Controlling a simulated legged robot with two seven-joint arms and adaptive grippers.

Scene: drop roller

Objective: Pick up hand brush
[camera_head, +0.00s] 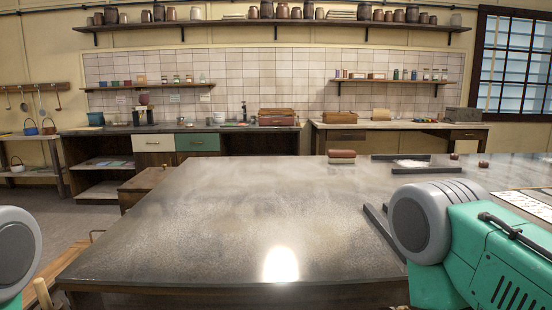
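I cannot clearly make out a hand brush in the head view. A reddish-brown rounded object (341,154) rests on a pale piece on the large grey table (210,235), near its far edge; it is too small to identify. A light wooden peg or handle (43,294) stands up at the lower left, cut off by the picture edge; I cannot tell what it belongs to. Parts of my left and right arms show at the lower left and lower right. Neither gripper is in view, so their fingers and anything they hold are hidden.
The table's left and middle surface is clear. Dark bars (384,233) lie beside my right arm, and others (402,157) frame a pale patch at the back. Small dark red pieces (484,163) sit at the right. Counters and shelves (275,22) line the back wall.

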